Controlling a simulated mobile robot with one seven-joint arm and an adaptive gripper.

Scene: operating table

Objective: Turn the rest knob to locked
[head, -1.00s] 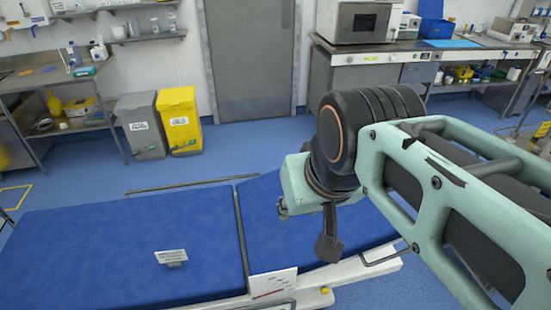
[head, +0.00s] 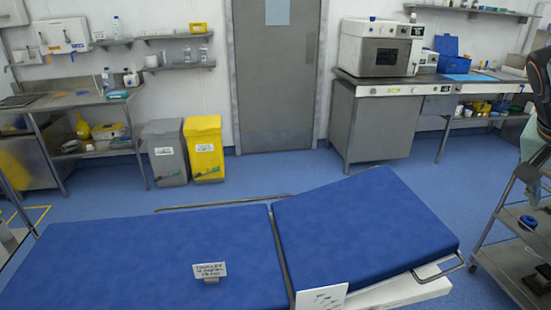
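The operating table has a blue padded top (head: 140,262) across the lower part of the head view. Its right section, the rest (head: 365,230), is tilted, with its right end raised above a white frame (head: 405,290). A white card (head: 320,298) with dark marks stands at the near edge by the joint between the sections. The rest knob cannot be made out; the near side of the table is partly cut off by the picture's bottom edge. My gripper is out of view; only a part of my arm shows at the right edge.
A small sign (head: 210,270) stands on the left section. A metal trolley (head: 520,245) is close to the table's right end. Grey (head: 166,152) and yellow (head: 204,150) bins stand behind. Blue floor lies open between the table and the back counters.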

